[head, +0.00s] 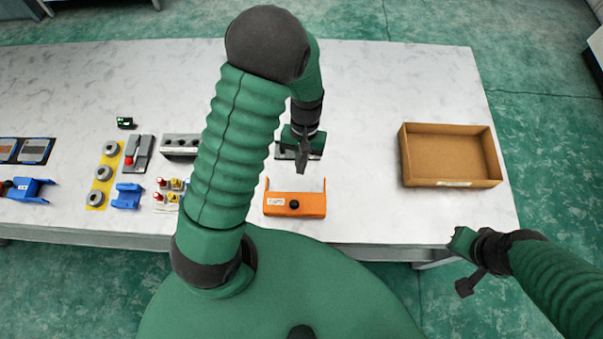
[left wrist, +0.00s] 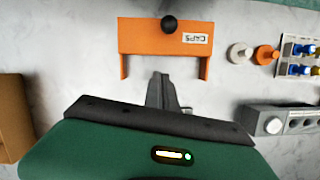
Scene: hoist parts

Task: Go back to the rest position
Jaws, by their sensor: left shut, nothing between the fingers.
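My left gripper (head: 302,168) hangs over the middle of the table (head: 370,100), just behind an orange bracket (head: 310,204) with a black knob. Its fingers are together and empty. In the left wrist view the closed fingers (left wrist: 160,85) point at the open side of the same orange bracket (left wrist: 140,38), which carries a label reading CAPS. The fingers look apart from it. My right gripper (head: 466,268) is at the lower right, off the table's front right corner. Its fingers are too unclear to tell open from shut.
An open cardboard box (head: 450,183) stands on the right of the table. Left of my arm are a yellow strip with grey rings (head: 97,198), blue brackets (head: 127,196), a grey block (head: 180,144) and small knobs. The table between gripper and box is clear.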

